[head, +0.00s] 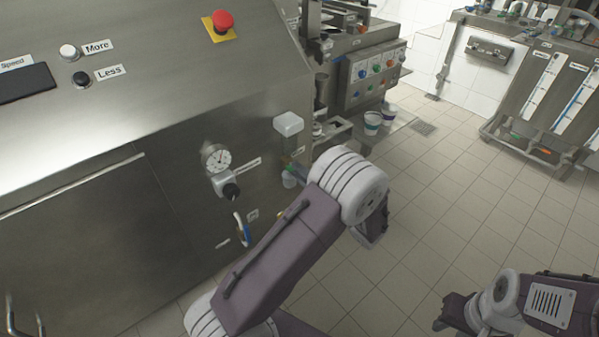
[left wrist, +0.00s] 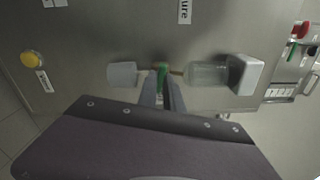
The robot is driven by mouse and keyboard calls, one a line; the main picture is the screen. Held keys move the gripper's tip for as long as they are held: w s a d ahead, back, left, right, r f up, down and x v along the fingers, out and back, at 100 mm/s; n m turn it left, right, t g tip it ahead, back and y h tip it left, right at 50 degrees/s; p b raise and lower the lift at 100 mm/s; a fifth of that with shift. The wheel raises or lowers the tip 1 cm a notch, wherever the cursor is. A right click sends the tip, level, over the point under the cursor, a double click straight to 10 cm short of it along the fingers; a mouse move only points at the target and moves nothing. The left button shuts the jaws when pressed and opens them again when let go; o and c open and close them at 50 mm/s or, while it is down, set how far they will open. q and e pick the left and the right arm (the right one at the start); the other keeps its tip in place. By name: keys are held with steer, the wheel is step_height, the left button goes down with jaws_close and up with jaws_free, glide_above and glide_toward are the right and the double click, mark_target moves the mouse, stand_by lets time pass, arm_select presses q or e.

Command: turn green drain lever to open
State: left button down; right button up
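The green drain lever (left wrist: 162,76) stands upright on the pipe between a clear cylinder (left wrist: 207,74) and a pale cap (left wrist: 122,74) in the left wrist view.
A red emergency button (head: 223,21) is above. The tiled floor (head: 450,200) to the right is open.

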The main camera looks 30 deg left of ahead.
arm_select(q)
steer(key=shift+m+p, duration=5.6)
steer(key=shift+m, duration=1.9)
steer(key=shift+f, duration=0.1)
steer(key=c, duration=1.5)
jaws_free()
steer(key=shift+d, duration=0.15)
